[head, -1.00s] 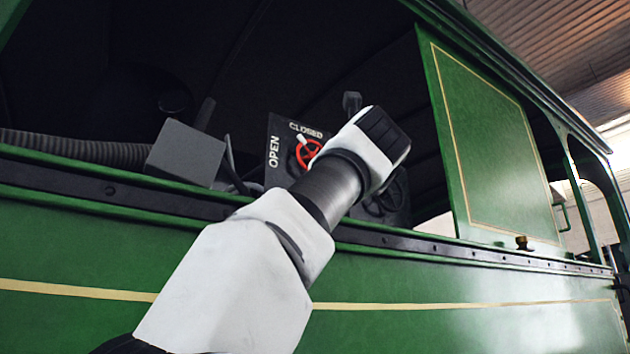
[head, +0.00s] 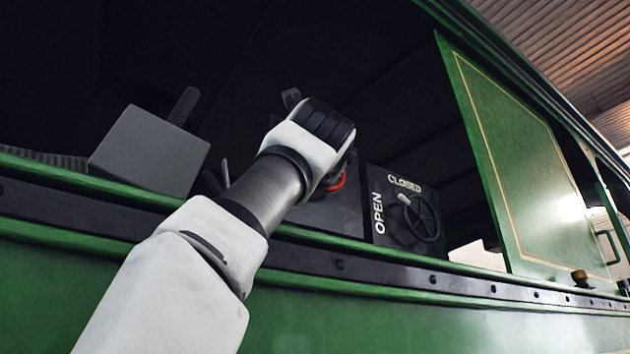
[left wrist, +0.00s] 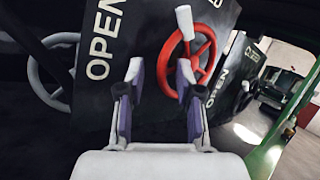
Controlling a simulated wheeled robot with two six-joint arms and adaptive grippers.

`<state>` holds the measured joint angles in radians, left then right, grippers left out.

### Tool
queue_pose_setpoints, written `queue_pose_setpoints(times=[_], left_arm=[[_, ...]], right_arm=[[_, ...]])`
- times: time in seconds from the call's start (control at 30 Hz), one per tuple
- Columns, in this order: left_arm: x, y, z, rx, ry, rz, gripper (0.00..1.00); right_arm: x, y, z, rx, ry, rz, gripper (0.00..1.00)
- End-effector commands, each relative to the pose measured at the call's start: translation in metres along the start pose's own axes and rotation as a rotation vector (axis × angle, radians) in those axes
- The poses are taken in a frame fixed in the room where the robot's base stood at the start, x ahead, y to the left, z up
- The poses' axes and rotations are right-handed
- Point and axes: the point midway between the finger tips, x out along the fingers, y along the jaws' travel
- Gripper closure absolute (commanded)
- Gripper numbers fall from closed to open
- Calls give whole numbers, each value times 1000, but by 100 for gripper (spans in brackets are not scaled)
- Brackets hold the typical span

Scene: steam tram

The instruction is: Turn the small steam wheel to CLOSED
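A red wheel (left wrist: 188,62) with a white handle (left wrist: 184,20) pointing up sits on a dark panel (left wrist: 140,25) marked OPEN at its left in the left wrist view. The head view hides the fingertips behind my wrist. My right gripper is not in view.
A black wheel (head: 424,222) on a panel marked OPEN and CLOSED stands to the right. A pale wheel (left wrist: 48,72) is at the left in the wrist view. A grey box (head: 150,152) stands left of my arm. The green cab sill (head: 400,275) runs below.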

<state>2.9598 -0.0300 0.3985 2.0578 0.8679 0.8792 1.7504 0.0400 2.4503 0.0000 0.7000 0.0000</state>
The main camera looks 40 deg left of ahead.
Motion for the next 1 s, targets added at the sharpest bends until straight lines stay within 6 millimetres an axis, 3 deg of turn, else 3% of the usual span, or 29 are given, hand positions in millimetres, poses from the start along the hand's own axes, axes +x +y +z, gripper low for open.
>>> queue_pose_setpoints(times=[0.2, 0.27, 0.3, 0.33, 0.67, 1.0], left_arm=[[0, 0, 0, 0, -2, -1, 65], [0, 0, 0, 0, -2, -1, 83], [0, 0, 0, 0, -2, -1, 97], [0, 0, 0, 0, -2, -1, 100], [1, -1, 1, 8, 3, -3, 100], [4, -2, 12, 116, 77, -22, 100]], right_arm=[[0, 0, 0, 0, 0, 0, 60], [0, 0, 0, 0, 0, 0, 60], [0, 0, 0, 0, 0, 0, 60], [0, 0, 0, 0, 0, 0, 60], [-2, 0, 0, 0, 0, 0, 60], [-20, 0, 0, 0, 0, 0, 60]])
